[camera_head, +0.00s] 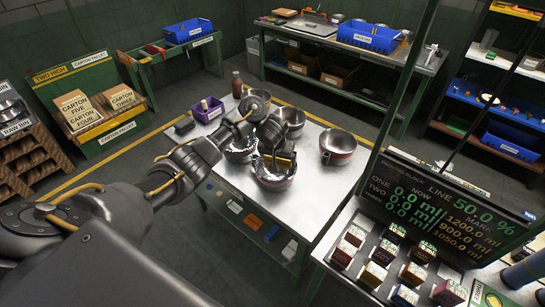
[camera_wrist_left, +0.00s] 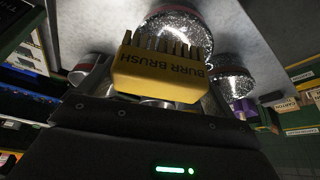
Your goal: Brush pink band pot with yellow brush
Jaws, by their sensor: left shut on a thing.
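My left gripper (camera_head: 274,143) is shut on the yellow brush (camera_head: 284,160), over the opening of the front pot (camera_head: 276,183). The front pot has a reddish band. A right pot (camera_head: 338,148) also has a reddish band. A back pot (camera_head: 290,119) and a left pot (camera_head: 240,154) stand close by, partly hidden by my arm. Which band is pink is hard to tell. My right gripper is not in view.
The pots stand on a pale worktable (camera_head: 325,193). A purple bin (camera_head: 208,111) and a brown bottle (camera_head: 237,84) stand at its back left. A dark display board (camera_head: 440,205) and a table of small boxes (camera_head: 372,275) are at the right. The table's front part is clear.

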